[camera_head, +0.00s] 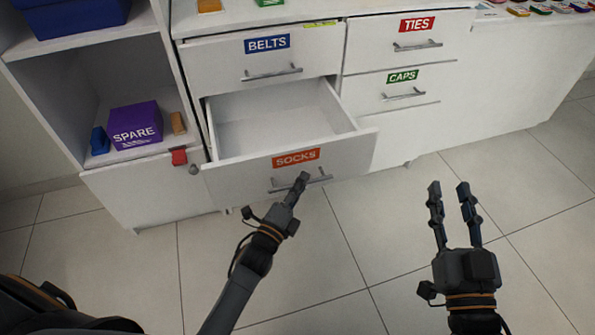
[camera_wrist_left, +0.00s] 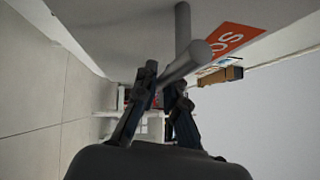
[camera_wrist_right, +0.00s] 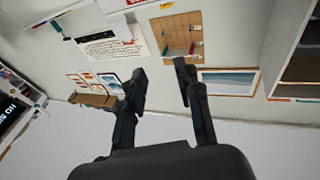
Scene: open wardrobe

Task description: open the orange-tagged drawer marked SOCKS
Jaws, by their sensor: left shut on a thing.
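The SOCKS drawer (camera_head: 230,178) with its orange tag (camera_head: 296,158) stands well pulled out below the BELTS drawer, and its white inside looks empty. Its metal bar handle (camera_head: 318,180) is on the front under the tag. My left gripper (camera_head: 301,180) is shut on this handle. The left wrist view shows the bar (camera_wrist_left: 186,64) between the two fingers (camera_wrist_left: 162,92), with part of the orange tag beside it. My right gripper (camera_head: 451,188) is open and empty, held over the floor to the right of the drawer; its spread fingers (camera_wrist_right: 160,75) show in the right wrist view.
The BELTS drawer (camera_head: 215,65), TIES drawer (camera_head: 370,45) and CAPS drawer (camera_head: 360,92) are near the open one; BELTS sticks out slightly. At left, a purple SPARE box (camera_head: 136,125) sits on a shelf above a cabinet door (camera_head: 150,188). The tiled floor in front is clear.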

